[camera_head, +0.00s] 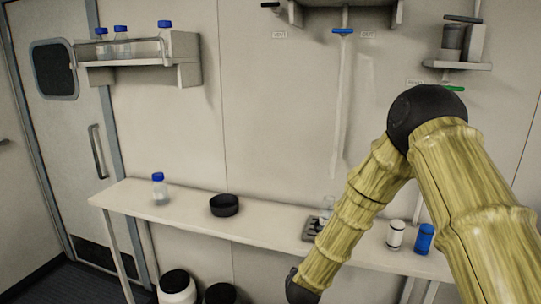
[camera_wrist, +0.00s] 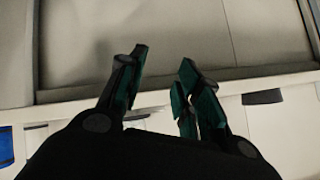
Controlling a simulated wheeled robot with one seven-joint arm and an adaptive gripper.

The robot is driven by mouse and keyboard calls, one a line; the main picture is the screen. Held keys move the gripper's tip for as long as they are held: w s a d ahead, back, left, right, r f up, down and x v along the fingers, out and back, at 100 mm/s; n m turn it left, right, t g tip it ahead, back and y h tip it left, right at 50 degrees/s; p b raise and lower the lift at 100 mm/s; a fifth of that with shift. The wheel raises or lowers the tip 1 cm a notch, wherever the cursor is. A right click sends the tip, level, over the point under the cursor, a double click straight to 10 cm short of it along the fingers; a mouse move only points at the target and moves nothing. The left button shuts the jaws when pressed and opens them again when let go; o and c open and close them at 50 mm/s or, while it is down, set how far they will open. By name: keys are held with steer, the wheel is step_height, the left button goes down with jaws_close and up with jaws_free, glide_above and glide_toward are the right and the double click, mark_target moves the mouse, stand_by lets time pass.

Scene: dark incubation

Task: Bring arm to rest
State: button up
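My arm shows in the head view as thick yellow, ribbed links with a dark joint at the upper right. It bends at that joint and slopes down to the lower middle, in front of the bench. My gripper is outside the head view. In the wrist view my gripper (camera_wrist: 164,60) has two dark fingers with teal pads, apart, with nothing held between them. A pale grey panel or wall shows behind the fingers.
A white bench (camera_head: 275,222) holds a blue-capped bottle (camera_head: 159,191), a black dish (camera_head: 224,205), a white jar (camera_head: 396,237) and a blue container (camera_head: 424,240). A shelf (camera_head: 187,74) with several bottles hangs at upper left. Bins (camera_head: 177,288) stand below the bench.

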steer(key=s+d+f+n+g, duration=0.2)
steer(key=s+d+f+g, duration=0.15)
steer(key=s+f, duration=0.65)
steer(key=s+d+f+n+g, duration=0.15)
steer(key=s+d+f, duration=0.25)
steer(key=s+f, duration=0.7)
steer(key=s+d+f+n+g, duration=0.1)
steer(key=s+d+g, duration=0.1)
steer(key=s, duration=1.1)
steer(key=s+d+f+n+g+b, duration=0.1)
steer(key=s+d+f+g, duration=0.1)
steer(key=s, duration=1.2)
steer(key=shift+s+d+g+y+b, duration=0.15)
steer(key=shift+d+g+y+b, duration=0.2)
steer(key=shift+d+g, duration=0.45)
steer(key=shift+d, duration=0.1)
